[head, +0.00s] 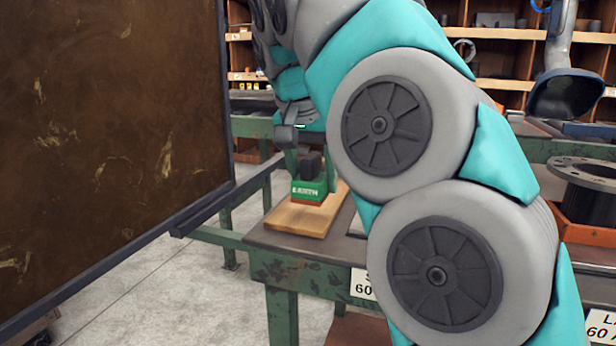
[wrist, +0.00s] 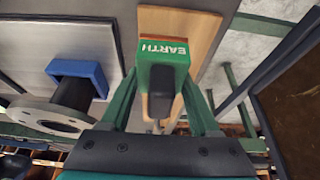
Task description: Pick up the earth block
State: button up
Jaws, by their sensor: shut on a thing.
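The earth block (head: 307,191) is green with white "EARTH" lettering, an orange lower edge and a dark upright handle. It is at the wooden board (head: 297,220) on the near left end of the green-legged table. In the wrist view the earth block (wrist: 164,50) is between the two green fingers of my gripper (wrist: 162,80). My gripper (head: 311,174) is shut on it from above, and the block looks upright. I cannot tell whether its underside touches the board. My arm hides much of the table in the head view.
A dark, scratched panel (head: 110,130) stands close on the left. A dark flanged spool (head: 590,185) sits in an orange tray at right. Shelves (head: 500,62) stand behind.

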jog(key=s+d+r, duration=0.1)
jog(key=s+d, duration=0.3)
jog(key=s, duration=0.8)
jog(key=shift+s+d, duration=0.15)
